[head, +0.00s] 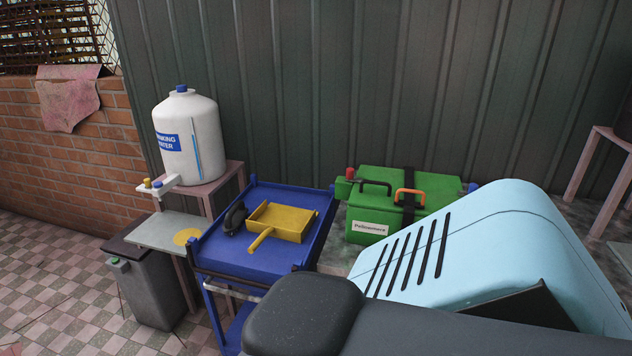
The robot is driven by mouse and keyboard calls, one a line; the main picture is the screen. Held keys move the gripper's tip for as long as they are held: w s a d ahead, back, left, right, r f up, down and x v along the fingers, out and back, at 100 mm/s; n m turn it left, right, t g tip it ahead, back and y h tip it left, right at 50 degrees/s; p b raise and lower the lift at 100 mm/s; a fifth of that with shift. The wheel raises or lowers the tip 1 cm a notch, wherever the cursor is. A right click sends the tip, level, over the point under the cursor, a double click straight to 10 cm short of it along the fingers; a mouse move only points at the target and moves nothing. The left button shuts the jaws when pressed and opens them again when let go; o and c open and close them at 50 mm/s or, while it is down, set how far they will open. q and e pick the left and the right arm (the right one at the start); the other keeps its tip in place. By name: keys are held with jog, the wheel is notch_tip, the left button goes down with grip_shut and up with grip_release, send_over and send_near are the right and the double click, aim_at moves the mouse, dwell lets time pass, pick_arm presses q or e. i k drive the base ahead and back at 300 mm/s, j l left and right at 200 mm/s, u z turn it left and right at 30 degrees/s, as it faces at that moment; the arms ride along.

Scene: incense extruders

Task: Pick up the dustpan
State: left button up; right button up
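The yellow dustpan (283,221) lies on the top tray of a blue cart (214,251), near the middle of the head view. Its short handle points toward the front left. A dark object (235,218), perhaps a brush, lies just left of the dustpan on the same tray. Nothing is touching the dustpan from above. Neither gripper shows in this view, so I cannot see what they hold. A dark grey, rounded part at the bottom centre looks like a piece of my own arm.
A white water container (203,150) stands on a stand left of the cart. A grey bin (150,292) is at the lower left. A green box (430,185) with handles sits right of the cart. A large light-blue casing (490,245) fills the right front. A corrugated wall (330,80) stands behind.

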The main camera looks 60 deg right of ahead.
aim_at(292, 224)
jog(key=z, duration=2.2)
jog(key=i+j+z, duration=0.1)
jog(key=z, duration=0.25)
jog(key=j+z, duration=1.1)
jog(key=j, duration=0.8)
jog(key=k+j, duration=0.15)
jog(key=j, duration=0.3)
jog(key=j+z, duration=0.1)
jog(key=j, duration=0.35)
jog(key=k+j, duration=0.15)
jog(key=j, duration=0.25)
